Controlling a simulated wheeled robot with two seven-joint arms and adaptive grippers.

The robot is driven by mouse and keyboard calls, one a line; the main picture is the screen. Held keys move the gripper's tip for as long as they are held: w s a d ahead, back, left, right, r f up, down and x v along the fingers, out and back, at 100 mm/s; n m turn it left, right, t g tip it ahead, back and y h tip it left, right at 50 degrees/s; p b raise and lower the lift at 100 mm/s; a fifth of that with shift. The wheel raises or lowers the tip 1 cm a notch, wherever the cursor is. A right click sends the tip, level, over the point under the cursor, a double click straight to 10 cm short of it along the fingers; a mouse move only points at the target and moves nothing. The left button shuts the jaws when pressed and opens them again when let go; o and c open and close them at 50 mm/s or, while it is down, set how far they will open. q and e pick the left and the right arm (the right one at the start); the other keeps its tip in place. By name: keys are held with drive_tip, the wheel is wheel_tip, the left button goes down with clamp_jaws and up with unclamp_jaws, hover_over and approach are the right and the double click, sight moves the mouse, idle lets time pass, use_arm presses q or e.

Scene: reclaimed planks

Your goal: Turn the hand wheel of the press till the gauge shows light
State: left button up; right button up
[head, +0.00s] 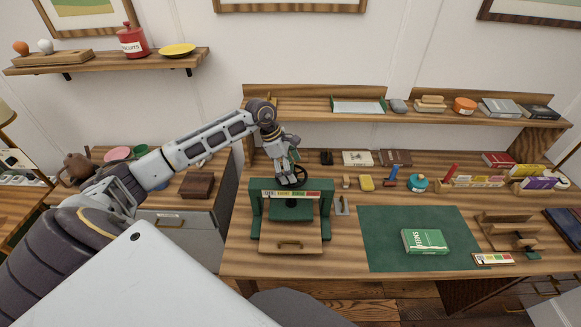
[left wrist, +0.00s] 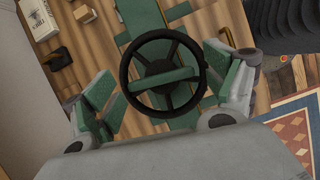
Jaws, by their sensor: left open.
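The green press (head: 257,205) stands on the workbench, left of the green mat. Its gauge (head: 291,194) is a strip of white, yellow, green and red parts across the top front; its reading is too small to tell. The black hand wheel (head: 301,180) on top is partly hidden by my left gripper (head: 290,168). In the left wrist view the wheel (left wrist: 125,62) shows whole, with a green crossbar over its hub. My left gripper (left wrist: 165,88) is open above the wheel, one finger on each side; I cannot tell whether they touch the rim. My right gripper is not in view.
A small card with coloured parts (head: 493,259) lies at the front right, near a wooden stand (head: 508,231). A shelf (head: 445,117) runs above.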

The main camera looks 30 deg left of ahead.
use_arm(q)
drive_tip(key=shift+f, duration=0.1)
drive_tip(key=shift+c, duration=0.4)
drive_tip(key=c, duration=0.9)
drive_tip(key=shift+c, duration=0.2)
